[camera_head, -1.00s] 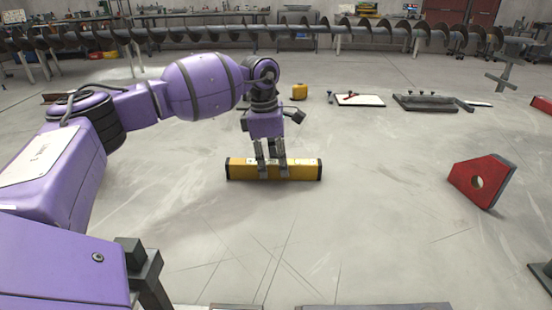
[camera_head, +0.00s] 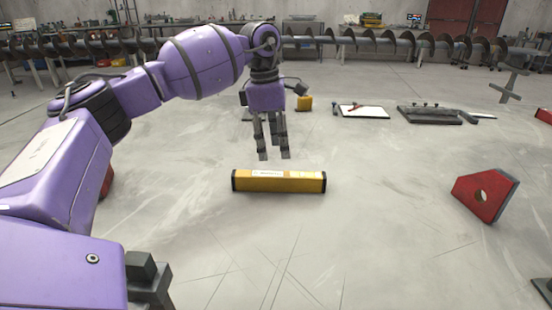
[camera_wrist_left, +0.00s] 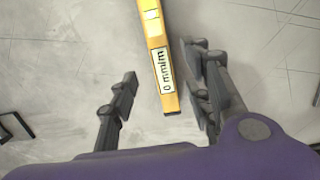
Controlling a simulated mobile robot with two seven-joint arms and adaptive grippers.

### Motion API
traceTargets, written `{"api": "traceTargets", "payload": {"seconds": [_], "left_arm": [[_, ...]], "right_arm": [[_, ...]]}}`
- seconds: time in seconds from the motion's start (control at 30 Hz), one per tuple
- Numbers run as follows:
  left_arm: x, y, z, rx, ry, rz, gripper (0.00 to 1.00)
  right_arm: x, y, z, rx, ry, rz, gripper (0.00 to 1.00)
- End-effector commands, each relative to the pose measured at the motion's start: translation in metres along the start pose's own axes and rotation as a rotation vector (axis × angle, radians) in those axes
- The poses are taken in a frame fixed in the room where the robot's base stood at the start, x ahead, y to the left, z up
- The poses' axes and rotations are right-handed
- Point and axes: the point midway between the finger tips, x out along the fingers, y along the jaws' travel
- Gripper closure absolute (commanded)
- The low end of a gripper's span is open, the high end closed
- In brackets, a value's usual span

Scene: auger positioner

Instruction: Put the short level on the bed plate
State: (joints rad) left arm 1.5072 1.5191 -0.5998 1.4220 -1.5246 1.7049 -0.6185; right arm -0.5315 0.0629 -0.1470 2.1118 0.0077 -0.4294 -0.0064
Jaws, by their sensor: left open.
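The short level is a yellow bar with black end caps (camera_head: 279,181), lying flat on the grey surface in the middle of the head view. My left gripper (camera_head: 273,157) is open and empty, fingers pointing down, raised just above and behind the level, apart from it. In the left wrist view the level (camera_wrist_left: 155,45) shows with a "0 mm/m" label, its near end between the lines of the two open fingers (camera_wrist_left: 162,92). I cannot tell whether the grey surface under it is the bed plate or the floor. My right gripper is not in view.
A red angled block with a hole (camera_head: 477,191) stands at right. A white board (camera_head: 364,111), a dark plate with knobs (camera_head: 430,115) and a small yellow box (camera_head: 304,103) lie farther back. A long auger (camera_head: 400,42) spans the back. The surface around the level is clear.

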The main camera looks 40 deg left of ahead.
Motion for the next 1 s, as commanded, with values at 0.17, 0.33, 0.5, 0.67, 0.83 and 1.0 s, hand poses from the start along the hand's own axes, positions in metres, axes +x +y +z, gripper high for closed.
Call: {"api": "traceTargets", "payload": {"seconds": [0.17,0.33,0.5,0.67,0.83,1.0], "left_arm": [[-0.018,0.000,0.000,0.001,0.001,-0.001,0.52],[0.021,-0.001,0.007,0.001,0.003,-0.004,0.52],[0.038,-0.001,0.007,0.000,0.002,-0.003,0.52],[0.055,-0.001,0.006,0.000,0.003,-0.003,0.52],[0.072,-0.001,0.001,-0.001,0.004,-0.004,0.52],[0.098,-0.001,-0.001,0.000,0.003,-0.004,0.52]], "right_arm": [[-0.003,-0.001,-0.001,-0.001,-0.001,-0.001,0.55],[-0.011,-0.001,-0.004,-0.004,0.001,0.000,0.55],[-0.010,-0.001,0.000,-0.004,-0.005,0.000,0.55],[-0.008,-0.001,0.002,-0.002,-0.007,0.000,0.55],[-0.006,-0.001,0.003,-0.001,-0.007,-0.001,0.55],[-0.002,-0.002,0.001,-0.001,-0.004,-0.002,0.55]]}}
